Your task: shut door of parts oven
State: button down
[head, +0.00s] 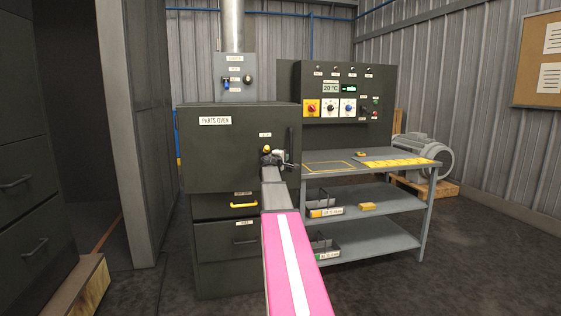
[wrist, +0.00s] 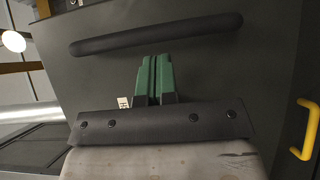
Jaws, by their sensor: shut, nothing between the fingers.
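The parts oven (head: 215,150) is a dark box with a "PARTS OVEN" label on its front, standing left of the middle in the head view. Its door front looks flush or nearly so; I cannot tell whether a small gap is left. The black door handle (head: 290,140) is upright near the door's right edge, and it shows as a long bar (wrist: 155,35) in the wrist view. My gripper (head: 276,157) is in front of the door, left of the handle. Its green fingertips (wrist: 155,75) are together and empty, close to the door face; contact is unclear.
Below the oven are drawers, one with a yellow handle (head: 244,205). A grey bench (head: 350,170) with shelves and bins stands to the right, with a control panel behind it. A tall grey panel (head: 145,130) and dark cabinet stand left. Open floor lies at front right.

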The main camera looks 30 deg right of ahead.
aim_at(290, 154)
jog(key=shift+x, duration=2.05)
